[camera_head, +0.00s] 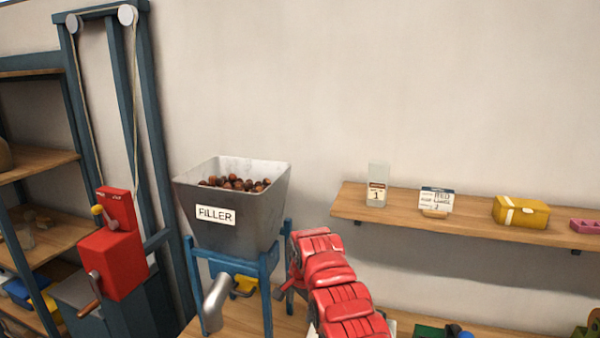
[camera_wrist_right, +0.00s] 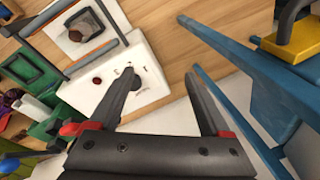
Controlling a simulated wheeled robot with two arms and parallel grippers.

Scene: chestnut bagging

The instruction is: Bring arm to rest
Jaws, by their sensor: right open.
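My right arm (camera_head: 335,285), with red covers, comes up from the bottom of the head view just right of the filler stand. Its fingertips do not show clearly there. In the right wrist view my right gripper (camera_wrist_right: 163,85) is open, with nothing between its two dark fingers. The fingers point over a white flat-topped object (camera_wrist_right: 150,85) on the wooden table, close to the blue stand. My left gripper is in neither view.
The grey filler hopper (camera_head: 235,235), full of chestnuts (camera_head: 235,183), stands on a blue stand (camera_head: 267,300) beside my right arm. A red crank box (camera_head: 113,262) is at the left. A wall shelf (camera_head: 465,231) holds a yellow case (camera_head: 520,212). Items crowd the wrist view's left side.

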